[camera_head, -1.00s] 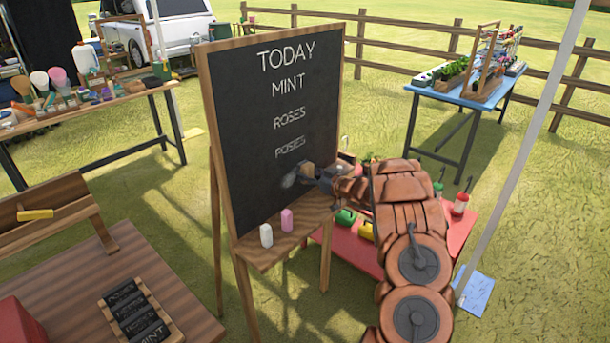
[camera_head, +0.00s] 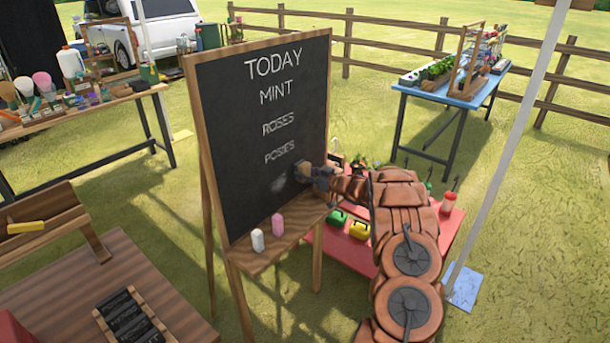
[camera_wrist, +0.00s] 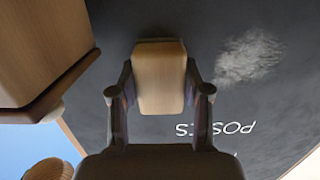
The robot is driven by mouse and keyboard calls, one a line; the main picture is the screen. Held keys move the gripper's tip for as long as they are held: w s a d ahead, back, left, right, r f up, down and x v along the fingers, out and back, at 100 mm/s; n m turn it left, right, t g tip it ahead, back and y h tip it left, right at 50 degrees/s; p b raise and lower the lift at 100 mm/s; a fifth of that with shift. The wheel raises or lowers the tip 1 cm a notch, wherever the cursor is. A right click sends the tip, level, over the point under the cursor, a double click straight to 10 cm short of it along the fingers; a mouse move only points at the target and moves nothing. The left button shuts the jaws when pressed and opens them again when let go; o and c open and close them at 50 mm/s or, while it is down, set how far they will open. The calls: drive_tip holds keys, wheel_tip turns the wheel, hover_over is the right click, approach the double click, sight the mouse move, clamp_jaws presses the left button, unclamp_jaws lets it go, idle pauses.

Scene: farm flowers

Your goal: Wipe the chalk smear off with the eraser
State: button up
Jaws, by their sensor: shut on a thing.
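The chalkboard (camera_head: 240,120) stands on a wooden easel, with TODAY, MINT, ROSES and POSIES written on it. The chalk smear (camera_head: 279,184) is a pale cloudy patch below POSIES. It also shows in the wrist view (camera_wrist: 248,58), upper right of the eraser. My gripper (camera_head: 312,177) is at the board's lower right, just right of the smear. In the wrist view its fingers are shut on the wooden-backed eraser (camera_wrist: 160,78), held in front of the board beside the smear. I cannot tell whether the eraser's face touches the board.
The easel's ledge (camera_head: 280,246) below the board holds a white chalk piece (camera_head: 257,240) and a pink one (camera_head: 277,224). A red table (camera_head: 355,252) with coloured items is behind my arm. A brown table (camera_head: 120,280) is at the lower left.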

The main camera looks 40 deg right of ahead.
sight(271, 189)
drive_tip(key=shift+a, duration=0.2)
drive_tip(key=shift+s+a+f+b, duration=0.1)
drive_tip(key=shift+s+a+b, duration=0.15)
drive_tip(key=shift+a+b, duration=0.35)
drive_tip(key=shift+s+a+b, duration=0.2)
drive_tip(key=shift+a+b, duration=0.15)
drive_tip(key=shift+a, duration=0.65)
drive_tip(key=shift+s+a+b, duration=0.25)
drive_tip(key=shift+a+b, duration=0.45)
drive_tip(key=shift+a, duration=0.5)
drive_tip(key=shift+s+a, duration=0.1)
drive_tip(key=shift+a, duration=0.4)
drive_tip(key=shift+s+a+b, duration=0.25)
drive_tip(key=shift+a+b, duration=0.4)
drive_tip(key=shift+a, duration=0.25)
drive_tip(key=shift+s+a+b, duration=0.2)
drive_tip(key=shift+a+b, duration=0.1)
drive_tip(key=shift+a, duration=0.55)
drive_tip(key=shift+s+a+b, duration=0.15)
drive_tip(key=shift+a+b, duration=0.2)
drive_tip(key=shift+a, duration=0.5)
drive_tip(key=shift+s+a+b, duration=0.2)
drive_tip(key=shift+a+b, duration=0.1)
drive_tip(key=shift+a, duration=0.55)
